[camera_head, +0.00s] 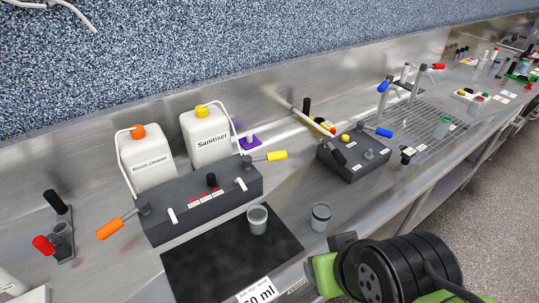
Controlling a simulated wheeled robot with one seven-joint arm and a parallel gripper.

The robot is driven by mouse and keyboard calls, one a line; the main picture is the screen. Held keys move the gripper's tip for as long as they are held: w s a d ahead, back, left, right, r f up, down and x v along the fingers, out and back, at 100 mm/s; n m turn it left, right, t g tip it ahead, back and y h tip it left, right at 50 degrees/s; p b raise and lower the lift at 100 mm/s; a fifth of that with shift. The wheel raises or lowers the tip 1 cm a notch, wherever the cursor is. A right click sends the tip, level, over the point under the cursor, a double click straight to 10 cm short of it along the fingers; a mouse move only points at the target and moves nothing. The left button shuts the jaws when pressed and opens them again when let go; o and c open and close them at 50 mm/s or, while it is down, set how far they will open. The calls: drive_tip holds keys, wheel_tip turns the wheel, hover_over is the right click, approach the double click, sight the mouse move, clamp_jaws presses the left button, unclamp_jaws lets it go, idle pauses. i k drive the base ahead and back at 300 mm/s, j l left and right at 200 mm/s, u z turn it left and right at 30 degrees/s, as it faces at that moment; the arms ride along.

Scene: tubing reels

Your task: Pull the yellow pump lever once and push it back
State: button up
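The yellow pump lever (277,155) sticks out to the right from the right end of a dark grey pump block (229,192). A white bottle labelled Sanitiser (208,135), with a yellow cap, stands behind the block on the lever's side. My gripper (322,268) is at the lower right, in front of the bench and well apart from the lever. Green and dark finger parts show at its left side. The fingertips are not clear enough to show whether it is open or shut.
An orange lever (116,226) sticks out at the block's left end. A black mat (195,262) with a grey cup (257,219) lies in front. Another grey cup (320,217) stands right of the mat. A second dark box (355,160) with levers stands further right.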

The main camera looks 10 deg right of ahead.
sight(247, 160)
drive_tip(key=l+u, duration=0.15)
drive_tip(key=u, duration=0.25)
drive_tip(key=l+u, duration=0.2)
drive_tip(key=u, duration=0.25)
drive_tip(key=l+u, duration=0.2)
drive_tip(key=u, duration=0.2)
drive_tip(key=l+u, duration=0.2)
drive_tip(key=u, duration=0.2)
